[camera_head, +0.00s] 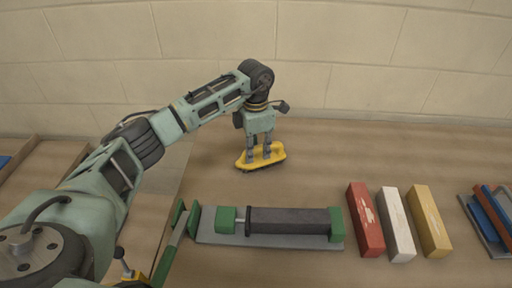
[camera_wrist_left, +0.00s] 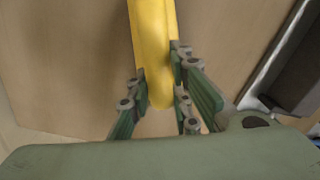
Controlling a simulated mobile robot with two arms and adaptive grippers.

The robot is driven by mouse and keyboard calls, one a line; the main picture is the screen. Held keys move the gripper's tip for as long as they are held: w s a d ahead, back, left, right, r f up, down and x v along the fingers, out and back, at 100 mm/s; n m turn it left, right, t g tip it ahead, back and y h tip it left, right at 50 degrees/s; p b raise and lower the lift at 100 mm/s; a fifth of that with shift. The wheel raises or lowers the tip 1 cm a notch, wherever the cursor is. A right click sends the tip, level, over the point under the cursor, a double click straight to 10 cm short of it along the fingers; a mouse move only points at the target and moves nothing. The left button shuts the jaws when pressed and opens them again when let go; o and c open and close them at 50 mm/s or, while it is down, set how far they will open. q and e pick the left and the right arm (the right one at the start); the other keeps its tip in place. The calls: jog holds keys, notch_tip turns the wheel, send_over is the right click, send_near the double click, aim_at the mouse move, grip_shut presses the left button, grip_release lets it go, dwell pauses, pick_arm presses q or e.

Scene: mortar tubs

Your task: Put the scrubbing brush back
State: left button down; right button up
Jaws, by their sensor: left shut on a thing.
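The scrubbing brush (camera_head: 262,158) has a yellow back and a dark underside. It is on or just above the brown table, towards the wall; I cannot tell if it touches. My left gripper (camera_head: 266,152) points down from above and is shut on the brush. In the left wrist view the yellow brush (camera_wrist_left: 153,45) runs between the green-padded fingers (camera_wrist_left: 158,85). The bristles are mostly hidden beneath the yellow back. My right gripper is not in view.
A green-ended tool with a dark block (camera_head: 290,221) lies in front of the brush. To its right are a red block (camera_head: 365,220), a white block (camera_head: 396,224) and a yellow block (camera_head: 428,221). Blue and red tools (camera_head: 490,215) lie far right. Table right of the brush is clear.

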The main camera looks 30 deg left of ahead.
pick_arm(q)
jog(key=c, duration=2)
grip_release()
jog(key=shift+f, duration=0.1)
jog(key=o, duration=0.4)
